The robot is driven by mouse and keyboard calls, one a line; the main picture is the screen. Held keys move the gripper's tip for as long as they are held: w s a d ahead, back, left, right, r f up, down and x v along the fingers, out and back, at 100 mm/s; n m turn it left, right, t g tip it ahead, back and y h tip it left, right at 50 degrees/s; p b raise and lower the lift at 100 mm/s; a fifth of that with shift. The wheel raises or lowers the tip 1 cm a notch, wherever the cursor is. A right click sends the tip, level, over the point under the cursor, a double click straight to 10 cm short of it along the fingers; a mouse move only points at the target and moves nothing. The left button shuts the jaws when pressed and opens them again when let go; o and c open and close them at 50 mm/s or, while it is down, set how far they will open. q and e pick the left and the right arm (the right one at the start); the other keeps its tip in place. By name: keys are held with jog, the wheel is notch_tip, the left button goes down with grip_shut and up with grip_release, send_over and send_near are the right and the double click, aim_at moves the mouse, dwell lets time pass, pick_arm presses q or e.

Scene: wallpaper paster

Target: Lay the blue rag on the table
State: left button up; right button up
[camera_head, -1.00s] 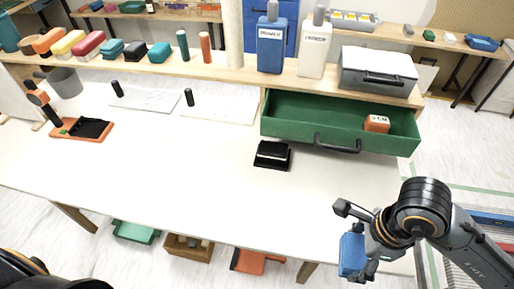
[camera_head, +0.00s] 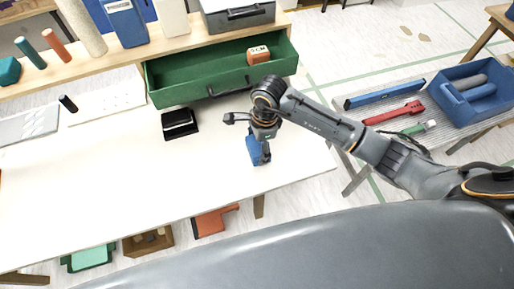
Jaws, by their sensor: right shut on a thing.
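The blue rag (camera_head: 252,150) is in my right gripper (camera_head: 261,153), low over the right part of the white table (camera_head: 160,178) or touching it; I cannot tell which. The gripper is shut on the rag, and its fingers hide part of it. The table top around the rag is bare. My left gripper is not in view.
A black box-like item (camera_head: 180,123) lies on the table left of the gripper. An open green drawer (camera_head: 215,80) holds an orange block (camera_head: 258,55) behind it. A side bench (camera_head: 470,131) at right carries tools and a blue bin (camera_head: 478,92).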

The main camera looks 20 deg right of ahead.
aim_at(257, 151)
jog(key=shift+w+a+f, duration=0.1)
jog(key=shift+w+f, duration=0.15)
jog(key=shift+f, duration=0.1)
notch_tip(257, 151, down, 2)
jog(key=shift+f+p, duration=0.15)
jog(key=shift+p, duration=0.6)
jog(key=shift+f, duration=0.35)
jog(key=shift+f, duration=0.15)
jog(key=o, duration=1.1)
jog(key=shift+o, duration=0.2)
